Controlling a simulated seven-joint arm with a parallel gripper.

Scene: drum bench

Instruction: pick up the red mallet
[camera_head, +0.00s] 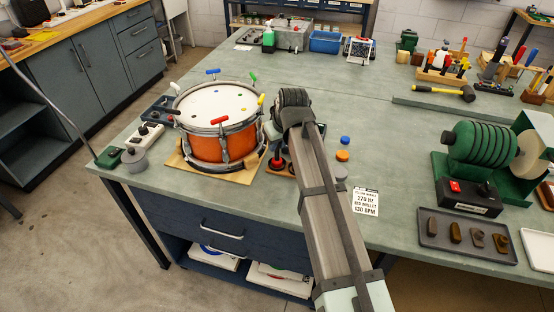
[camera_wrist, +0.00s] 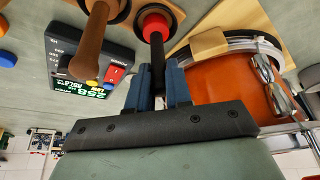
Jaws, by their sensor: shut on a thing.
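The red mallet shows in the wrist view as a red head (camera_wrist: 154,27) on a dark handle (camera_wrist: 158,68). Its head sits at a round dark ring of a wooden stand. My gripper (camera_wrist: 162,75) has its two blue fingers shut on the dark handle. In the head view the red head (camera_head: 277,162) shows low beside the drum, below my gripper (camera_head: 273,138); the handle and fingertips are mostly hidden there by my arm. I cannot tell whether the head is clear of the stand.
A brown-handled mallet (camera_wrist: 91,42) stands close beside the red one. A dark box with a lit display (camera_wrist: 85,86) is next to it. The orange drum (camera_head: 238,147) is just left of my gripper. Blue and orange caps (camera_head: 343,155) lie to the right, near a printed card (camera_head: 366,202).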

